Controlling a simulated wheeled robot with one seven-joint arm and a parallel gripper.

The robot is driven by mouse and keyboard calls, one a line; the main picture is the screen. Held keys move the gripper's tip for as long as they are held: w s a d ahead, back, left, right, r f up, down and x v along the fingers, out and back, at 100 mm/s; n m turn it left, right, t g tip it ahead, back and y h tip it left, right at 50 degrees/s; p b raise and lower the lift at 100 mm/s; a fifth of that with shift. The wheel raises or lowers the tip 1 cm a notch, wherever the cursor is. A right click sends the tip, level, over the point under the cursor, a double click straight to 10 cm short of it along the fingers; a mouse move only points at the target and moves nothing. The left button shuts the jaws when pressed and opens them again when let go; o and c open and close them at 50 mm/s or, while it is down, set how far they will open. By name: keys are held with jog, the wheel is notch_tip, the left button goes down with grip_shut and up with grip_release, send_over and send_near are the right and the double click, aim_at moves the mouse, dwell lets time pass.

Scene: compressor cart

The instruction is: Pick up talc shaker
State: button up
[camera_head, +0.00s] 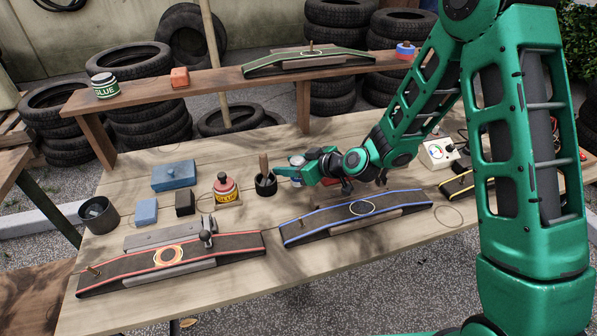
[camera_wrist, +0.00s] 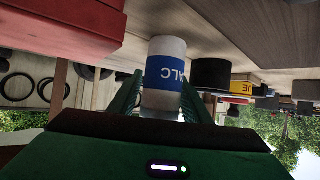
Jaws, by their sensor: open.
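The talc shaker (camera_wrist: 165,75) is a white cylinder with a blue band lettered "ALC" in the wrist view, which looks upside down. It stands between the two green fingers of my gripper (camera_wrist: 160,98), which are open on either side of it. I cannot tell whether either finger touches it. In the head view my gripper (camera_head: 292,167) reaches left, low over the wooden workbench, and mostly hides the shaker (camera_head: 297,175).
A black pot with a brush (camera_head: 265,184) stands just left of my gripper. A yellow glue bottle (camera_head: 225,188) is farther left. A blue-edged tyre strip (camera_head: 355,213) lies in front. A red box (camera_wrist: 60,30) is close beside the fingers in the wrist view.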

jog(key=shift+c, duration=0.2)
jog(key=c, duration=0.8)
